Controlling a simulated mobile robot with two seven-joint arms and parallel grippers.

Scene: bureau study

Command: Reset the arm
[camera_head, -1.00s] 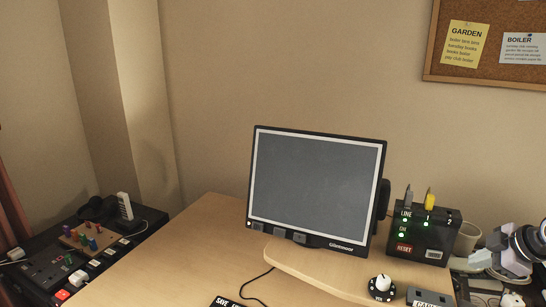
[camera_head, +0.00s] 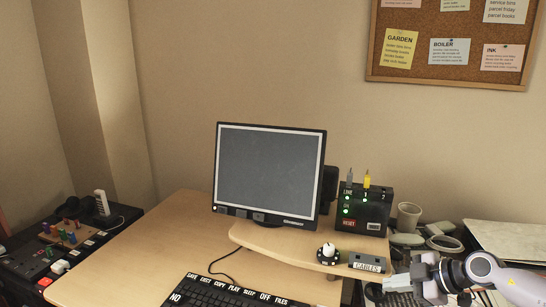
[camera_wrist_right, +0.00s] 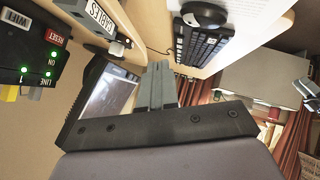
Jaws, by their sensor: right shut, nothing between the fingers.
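My right gripper (camera_head: 402,282) reaches in from the right edge in the head view, in front of the desk's right end. Its fingers are shut with nothing between them. In the right wrist view the shut fingers (camera_wrist_right: 157,84) point toward the gap between the monitor and the keyboard.
The monitor (camera_head: 265,170) stands on the desk (camera_head: 140,245). A black box with green lights (camera_head: 364,209), a knob (camera_head: 328,252), a CABLES box (camera_head: 367,262) and a cup (camera_head: 408,216) are near my right arm. The keyboard (camera_head: 225,294) lies in front. The desk's left part is clear.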

